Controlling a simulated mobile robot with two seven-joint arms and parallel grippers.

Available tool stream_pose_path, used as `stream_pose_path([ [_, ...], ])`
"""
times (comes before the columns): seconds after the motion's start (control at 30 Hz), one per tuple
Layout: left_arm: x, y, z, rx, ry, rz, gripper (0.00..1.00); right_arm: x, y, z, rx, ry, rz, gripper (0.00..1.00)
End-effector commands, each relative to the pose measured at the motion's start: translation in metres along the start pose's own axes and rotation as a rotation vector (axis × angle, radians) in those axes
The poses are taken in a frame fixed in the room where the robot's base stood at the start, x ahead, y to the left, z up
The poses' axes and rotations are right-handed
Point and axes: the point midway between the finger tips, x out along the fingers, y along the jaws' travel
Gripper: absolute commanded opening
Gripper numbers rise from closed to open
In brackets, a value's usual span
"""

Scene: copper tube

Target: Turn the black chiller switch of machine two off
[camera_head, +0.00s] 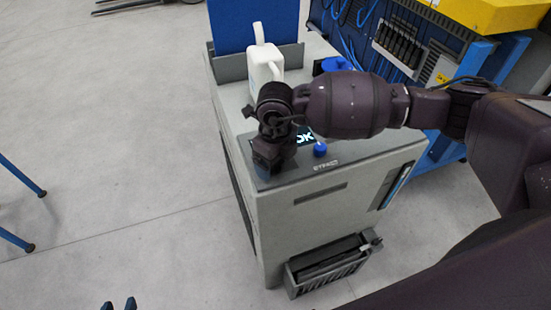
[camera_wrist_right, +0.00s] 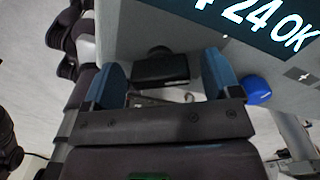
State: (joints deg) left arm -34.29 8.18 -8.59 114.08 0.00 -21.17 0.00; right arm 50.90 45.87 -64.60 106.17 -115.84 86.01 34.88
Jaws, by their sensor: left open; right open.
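A grey machine (camera_head: 330,215) stands in the middle of the head view, with a lit display (camera_head: 305,138) and a blue knob (camera_head: 320,149) on its top. The display also shows in the right wrist view (camera_wrist_right: 262,28), ending in "24 OK". My right gripper (camera_head: 268,168) is over the front left of this top, fingers down and open. In the right wrist view, a black switch (camera_wrist_right: 160,70) lies between its two blue fingers, apart from both. The arm hides the switch in the head view. My left gripper (camera_head: 119,305) is open and empty at the bottom edge.
A white jug (camera_head: 263,70) and a blue object (camera_head: 335,64) stand at the back of the machine top. A black basket (camera_head: 328,265) hangs on its front. A blue workstation with a yellow box (camera_head: 490,14) is behind right. The floor at left is mostly clear.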

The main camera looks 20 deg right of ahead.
Motion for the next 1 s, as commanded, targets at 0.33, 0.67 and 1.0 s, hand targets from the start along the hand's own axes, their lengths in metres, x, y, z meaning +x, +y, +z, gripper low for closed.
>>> stream_pose_path([
  [0.33, 0.001, 0.000, -0.001, 0.000, 0.002, 0.000, 0.43, 0.000, 0.000, 0.000, 0.000, 0.000, 0.000, 0.49],
  [0.67, 0.000, 0.000, 0.003, 0.000, -0.003, 0.000, 0.43, 0.000, 0.000, 0.000, -0.017, 0.000, 0.000, 0.34],
  [1.0, 0.004, 0.001, 0.021, -0.001, -0.021, 0.000, 0.43, 0.002, -0.001, 0.000, -0.193, 0.000, 0.000, 0.34],
])
